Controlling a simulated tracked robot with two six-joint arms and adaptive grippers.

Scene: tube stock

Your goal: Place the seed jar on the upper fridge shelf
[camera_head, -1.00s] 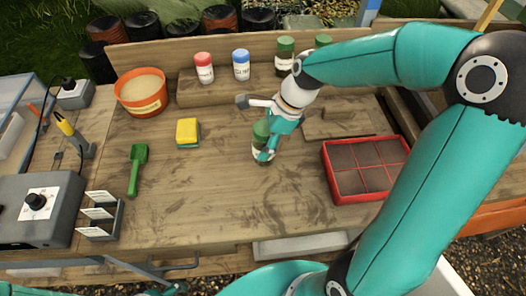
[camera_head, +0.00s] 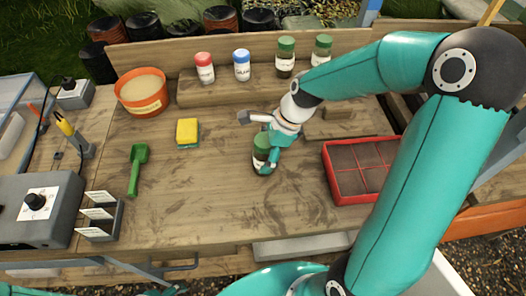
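A dark jar with a green lid and a pale label (camera_head: 261,146) is upright over the middle of the wooden bench (camera_head: 205,215). My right gripper (camera_head: 267,160) is shut on it, with a teal finger along its right and lower side. I cannot tell whether the jar's base touches the bench. The grip partly hides the jar. A bit of teal, perhaps my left gripper (camera_head: 168,291), shows at the bottom edge, mostly cut off. I see no fridge shelf.
On the raised ledge stand a red-capped bottle (camera_head: 204,68), a blue-capped bottle (camera_head: 241,65) and two green-lidded jars (camera_head: 285,58). An orange pot (camera_head: 142,108), a sponge (camera_head: 187,132), a green scoop (camera_head: 137,168) and a red seed tray (camera_head: 346,193) surround clear bench.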

